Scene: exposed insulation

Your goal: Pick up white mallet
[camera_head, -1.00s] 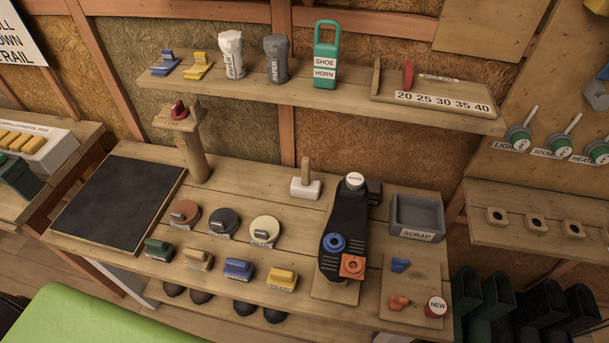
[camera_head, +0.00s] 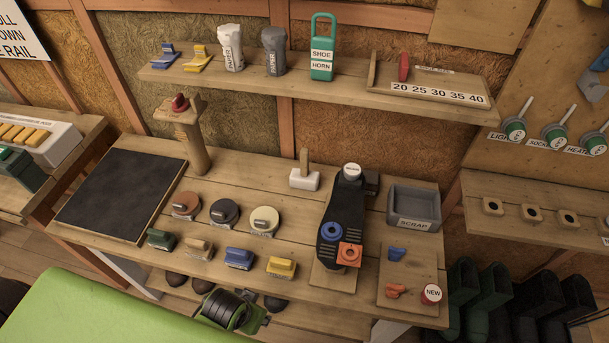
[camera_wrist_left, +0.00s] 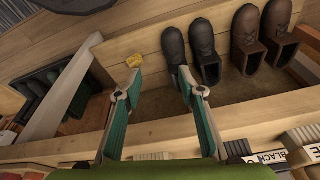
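The white mallet (camera_head: 304,179) stands on the middle of the workbench, its white head resting on the wood and its wooden handle pointing up. Part of my left arm, green and black (camera_head: 230,312), shows at the bottom of the head view, below the bench's front edge and well apart from the mallet. In the left wrist view my left gripper (camera_wrist_left: 158,82) has its two green-and-grey fingers spread wide with nothing between them. The mallet is not in the left wrist view. My right gripper is in neither view.
Beside the mallet stands a black shoe-shaped device (camera_head: 343,215) with blue and orange knobs. Round tins (camera_head: 224,212) and several brushes (camera_head: 239,258) lie to the front left. A scrap bin (camera_head: 414,208) is at the right. A shelf (camera_head: 330,90) runs above. Shoes (camera_wrist_left: 205,52) sit under the bench.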

